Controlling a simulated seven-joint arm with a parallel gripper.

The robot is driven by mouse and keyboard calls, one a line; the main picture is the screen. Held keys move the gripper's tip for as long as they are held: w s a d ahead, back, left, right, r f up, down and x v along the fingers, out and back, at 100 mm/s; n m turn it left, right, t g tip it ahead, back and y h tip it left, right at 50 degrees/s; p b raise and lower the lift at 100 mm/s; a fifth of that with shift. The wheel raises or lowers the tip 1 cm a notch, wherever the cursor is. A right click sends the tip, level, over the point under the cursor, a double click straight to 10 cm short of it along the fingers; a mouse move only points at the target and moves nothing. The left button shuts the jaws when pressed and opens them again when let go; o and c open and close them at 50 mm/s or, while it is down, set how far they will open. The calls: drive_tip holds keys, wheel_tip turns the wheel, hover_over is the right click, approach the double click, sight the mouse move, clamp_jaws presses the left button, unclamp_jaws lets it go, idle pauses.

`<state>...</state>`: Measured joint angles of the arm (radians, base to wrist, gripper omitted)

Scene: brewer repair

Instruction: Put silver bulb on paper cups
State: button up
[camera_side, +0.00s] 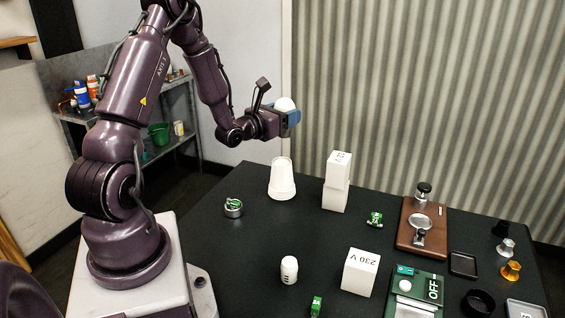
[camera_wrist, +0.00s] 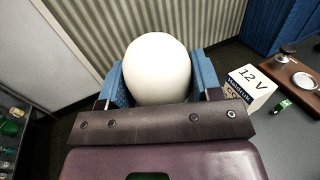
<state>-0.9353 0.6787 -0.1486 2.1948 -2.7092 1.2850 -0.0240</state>
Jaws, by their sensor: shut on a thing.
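A white, rounded bulb (camera_side: 285,104) is held between the blue fingers of my gripper (camera_side: 291,117). In the wrist view the bulb (camera_wrist: 157,68) shows as a smooth white dome between the fingers (camera_wrist: 161,82). No silver part of it shows; its lower part is hidden by my gripper. A stack of white paper cups (camera_side: 281,180) stands upside down near the far left edge of the dark table. My gripper is shut on the bulb, well above the table and above the cups in the side view, apart from them.
White blocks (camera_side: 336,181) are stacked just right of the cups. A round silver and green part (camera_side: 233,207) lies left of them. A white ribbed cylinder (camera_side: 289,270) and a 230 V box (camera_side: 361,272) stand nearer. A wooden board (camera_side: 421,226) with metal parts lies right.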

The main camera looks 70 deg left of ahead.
drive_tip(key=f, duration=0.1)
drive_tip(key=a+f, duration=0.1)
drive_tip(key=f, duration=0.1)
drive_tip(key=shift+s+f+n+y, duration=0.2)
drive_tip(key=shift+f+n+y, duration=0.1)
drive_tip(key=shift+y, duration=0.1)
drive_tip(key=shift+f, duration=2.3)
drive_tip(key=o, duration=1)
drive_tip(key=shift+f, duration=0.1)
drive_tip(key=shift+c, duration=0.2)
